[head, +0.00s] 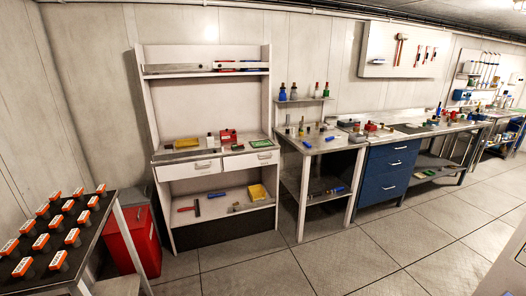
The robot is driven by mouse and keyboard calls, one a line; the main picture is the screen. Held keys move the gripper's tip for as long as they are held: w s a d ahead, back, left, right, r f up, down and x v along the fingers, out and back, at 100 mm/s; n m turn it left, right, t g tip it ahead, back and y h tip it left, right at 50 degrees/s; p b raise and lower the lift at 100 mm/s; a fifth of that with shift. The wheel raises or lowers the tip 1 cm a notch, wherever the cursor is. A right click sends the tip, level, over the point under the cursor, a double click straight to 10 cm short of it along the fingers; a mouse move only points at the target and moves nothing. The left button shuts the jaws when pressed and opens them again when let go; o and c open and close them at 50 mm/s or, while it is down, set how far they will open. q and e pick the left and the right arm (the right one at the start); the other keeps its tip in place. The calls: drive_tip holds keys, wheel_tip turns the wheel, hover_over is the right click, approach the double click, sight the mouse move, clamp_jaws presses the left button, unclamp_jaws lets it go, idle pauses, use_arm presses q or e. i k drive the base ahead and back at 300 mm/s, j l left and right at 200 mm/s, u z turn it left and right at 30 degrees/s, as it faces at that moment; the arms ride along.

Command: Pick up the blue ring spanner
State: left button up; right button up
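I cannot make out a blue ring spanner for certain at this distance. Small blue items lie on the middle bench top: one near its front edge (307,144) and one further right (330,139). Another small blue item (339,189) lies on that bench's lower shelf. Their shapes are too small to tell. Neither of my grippers is in view.
A white shelf unit (148,100) with a worktop stands centre left, and a blue drawer cabinet (392,172) stands right of the middle bench. A red box (133,240) and a table of orange-topped items (105,225) stand at left. Tiled floor (300,265) in front is clear.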

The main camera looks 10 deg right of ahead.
sight(332, 137)
drive_tip(key=i+z, duration=0.35)
drive_tip(key=i, duration=0.5)
drive_tip(key=i+j+z, duration=0.15)
drive_tip(key=i+z, duration=0.25)
drive_tip(key=i, duration=0.55)
drive_tip(key=i+l+z, duration=0.1)
drive_tip(key=i, duration=0.4)
drive_tip(key=i+l+z, duration=0.1)
drive_tip(key=i, duration=0.45)
drive_tip(key=i+l+u, duration=0.4)
drive_tip(key=i+l, duration=0.5)
drive_tip(key=l, duration=0.1)
